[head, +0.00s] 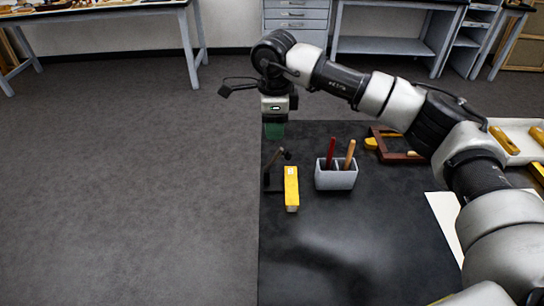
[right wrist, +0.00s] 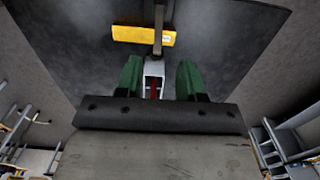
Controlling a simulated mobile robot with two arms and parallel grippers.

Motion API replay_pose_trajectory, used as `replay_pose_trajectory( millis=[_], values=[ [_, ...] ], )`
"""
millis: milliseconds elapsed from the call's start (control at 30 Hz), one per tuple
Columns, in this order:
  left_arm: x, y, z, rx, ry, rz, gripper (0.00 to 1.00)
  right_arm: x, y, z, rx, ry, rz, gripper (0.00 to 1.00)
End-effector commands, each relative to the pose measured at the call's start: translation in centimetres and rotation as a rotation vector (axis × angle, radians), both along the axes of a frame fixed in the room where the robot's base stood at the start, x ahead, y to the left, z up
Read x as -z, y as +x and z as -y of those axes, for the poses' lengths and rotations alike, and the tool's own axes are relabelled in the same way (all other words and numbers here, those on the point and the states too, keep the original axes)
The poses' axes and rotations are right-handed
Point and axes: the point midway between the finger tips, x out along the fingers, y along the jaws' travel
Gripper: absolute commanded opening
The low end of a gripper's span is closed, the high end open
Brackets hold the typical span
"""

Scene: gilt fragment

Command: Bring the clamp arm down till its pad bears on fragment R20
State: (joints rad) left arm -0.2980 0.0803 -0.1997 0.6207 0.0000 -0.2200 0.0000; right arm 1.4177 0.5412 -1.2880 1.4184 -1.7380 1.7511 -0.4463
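A yellow block with a small white label (head: 291,188) lies on the black table; I take it as fragment R20, but the label is too small to read. It also shows in the right wrist view (right wrist: 135,35). The clamp (head: 273,180) stands just left of it, dark, its arm raised at a slant. In the wrist view a grey bar (right wrist: 158,32), apparently the clamp arm, crosses the block. My right gripper (head: 274,130) is above and behind the clamp. Its green fingers (right wrist: 160,80) are apart, with a pale piece with red inside seen between them; contact cannot be told. My left gripper is out of view.
A grey holder (head: 336,179) with a red and a wooden-handled tool stands right of the block. A brown frame (head: 398,157) and a pale tray (head: 520,143) lie farther right. The front of the table is clear; its left edge is close to the clamp.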

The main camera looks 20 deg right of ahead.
Motion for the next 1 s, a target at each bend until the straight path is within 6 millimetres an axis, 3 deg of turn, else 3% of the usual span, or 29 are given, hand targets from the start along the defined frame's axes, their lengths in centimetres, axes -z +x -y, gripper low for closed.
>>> replay_pose_trajectory(
  millis=[600,1000],
  values=[
    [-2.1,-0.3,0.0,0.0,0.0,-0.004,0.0,9.6,-0.1,-0.1,-0.002,0.002,-0.005,0.38],
    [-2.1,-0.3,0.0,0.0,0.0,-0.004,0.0,10.5,-0.1,-0.1,-0.002,0.004,-0.002,0.38]
  ],
)
